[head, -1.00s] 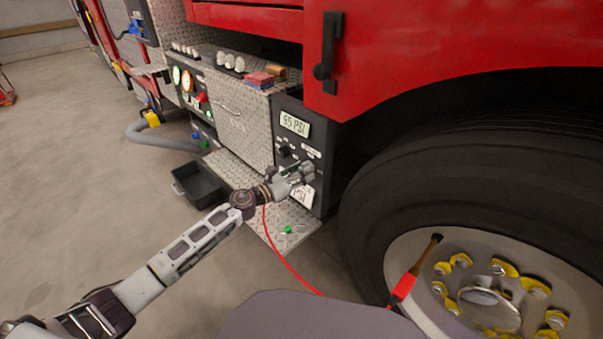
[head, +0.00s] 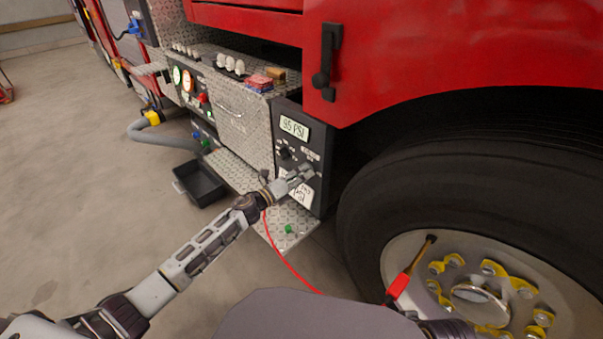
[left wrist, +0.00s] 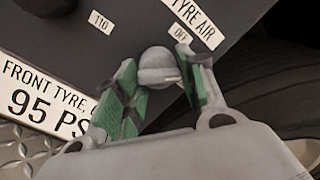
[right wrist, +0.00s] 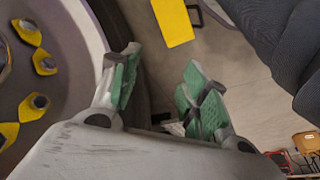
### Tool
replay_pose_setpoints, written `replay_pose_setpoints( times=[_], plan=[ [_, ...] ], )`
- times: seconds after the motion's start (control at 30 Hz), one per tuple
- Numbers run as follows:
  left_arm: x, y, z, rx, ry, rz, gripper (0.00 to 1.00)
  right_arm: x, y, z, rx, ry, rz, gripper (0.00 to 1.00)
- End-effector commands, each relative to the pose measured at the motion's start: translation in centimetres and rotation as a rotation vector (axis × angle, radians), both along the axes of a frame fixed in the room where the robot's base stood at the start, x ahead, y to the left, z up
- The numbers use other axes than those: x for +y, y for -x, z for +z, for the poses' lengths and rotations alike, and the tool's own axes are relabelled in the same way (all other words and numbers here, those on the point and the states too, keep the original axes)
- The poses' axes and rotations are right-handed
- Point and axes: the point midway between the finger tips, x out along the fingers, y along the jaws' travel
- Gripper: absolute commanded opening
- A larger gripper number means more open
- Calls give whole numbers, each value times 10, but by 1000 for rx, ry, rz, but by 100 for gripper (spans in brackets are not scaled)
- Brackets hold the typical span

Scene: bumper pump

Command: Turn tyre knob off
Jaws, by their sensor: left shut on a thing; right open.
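The grey tyre knob (left wrist: 157,65) sits on the dark control panel (head: 285,163), below the "TYRE AIR" and "OFF" (left wrist: 181,35) labels. A white mark on the knob points to the right in the left wrist view. My left gripper (left wrist: 160,82) is shut on the knob, with a green-padded finger on each side. In the head view my left gripper (head: 300,178) covers the knob. My right gripper (right wrist: 160,75) is open and empty beside the wheel.
The big tyre (head: 400,185) stands right of the panel. A red hose (head: 287,265) runs to a red tool (head: 399,285) by the wheel.

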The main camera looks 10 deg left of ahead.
Motion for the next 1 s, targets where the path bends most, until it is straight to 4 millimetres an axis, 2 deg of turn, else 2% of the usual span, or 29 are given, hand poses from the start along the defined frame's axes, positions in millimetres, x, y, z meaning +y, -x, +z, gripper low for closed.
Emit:
replay_pose_setpoints(
  times=[0.03, 0.27, 1.0],
  plan=[
    [3, -1, -1, 17, 19, 6, 16, -1, 0, 4, 5, 5, -1, 45],
    [2, -1, 0, 86, 122, 6, 16, -3, -1, -10, 27, 15, -3, 45],
    [1, 1, 0, 415, 613, 7, 16, -15, 8, -76, 149, 74, -14, 45]
  ],
)
